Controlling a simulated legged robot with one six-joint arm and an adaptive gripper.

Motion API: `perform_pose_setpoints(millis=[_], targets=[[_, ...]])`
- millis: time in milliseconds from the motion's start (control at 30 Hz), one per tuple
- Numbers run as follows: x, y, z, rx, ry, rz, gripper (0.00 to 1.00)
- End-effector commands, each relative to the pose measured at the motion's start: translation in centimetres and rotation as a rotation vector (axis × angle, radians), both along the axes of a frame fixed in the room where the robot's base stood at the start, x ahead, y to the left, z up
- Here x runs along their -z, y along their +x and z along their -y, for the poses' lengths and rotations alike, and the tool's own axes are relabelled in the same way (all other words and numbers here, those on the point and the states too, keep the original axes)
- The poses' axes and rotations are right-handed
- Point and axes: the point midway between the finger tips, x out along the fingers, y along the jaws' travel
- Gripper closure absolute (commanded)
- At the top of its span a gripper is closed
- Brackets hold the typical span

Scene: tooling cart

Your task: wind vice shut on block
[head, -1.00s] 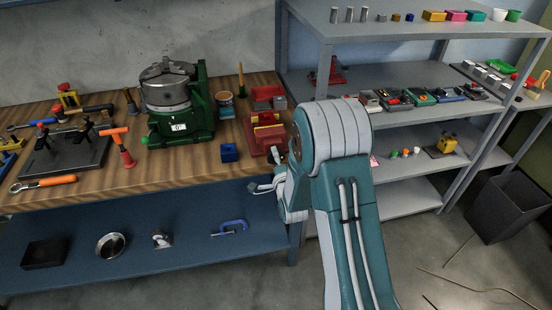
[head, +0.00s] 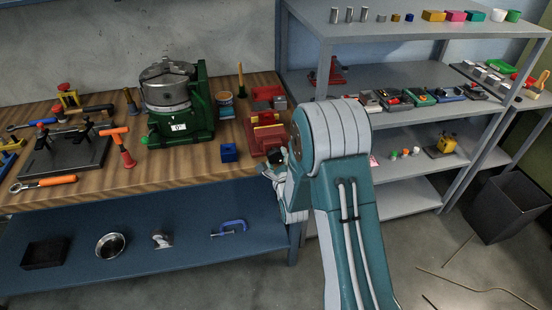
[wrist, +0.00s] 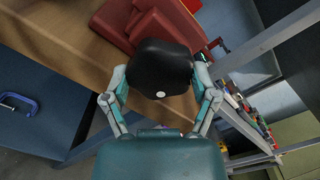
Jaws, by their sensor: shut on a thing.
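The red vice (head: 266,134) stands at the right end of the wooden bench; its red body also shows at the top of the wrist view (wrist: 150,28). A blue block (head: 229,152) sits on the bench left of the vice, apart from it. Whether another block lies between the jaws cannot be made out. My gripper (head: 268,172) is at the bench's front edge, just in front of the vice. In the wrist view its fingers (wrist: 160,80) are closed on the sides of a rounded black piece with a white dot, seemingly the vice handle (wrist: 158,62).
A green machine with a round chuck (head: 168,100) stands left of the vice. A grey shelf rack (head: 400,72) with small parts rises close on the right. A blue lower shelf (head: 180,215) lies under the bench, holding a blue clamp (head: 231,227).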

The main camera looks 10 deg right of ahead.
Motion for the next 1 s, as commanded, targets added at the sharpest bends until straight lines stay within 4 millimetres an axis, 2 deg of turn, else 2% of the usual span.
perform_pose_setpoints(millis=[33,400,1000], targets=[[0.75,-0.33,0.11,0.004,0.038,-0.021,0.72],[0.84,-0.33,-0.04,0.004,0.262,-0.022,0.72],[0.87,-0.32,-0.20,0.002,0.333,-0.023,0.72]])
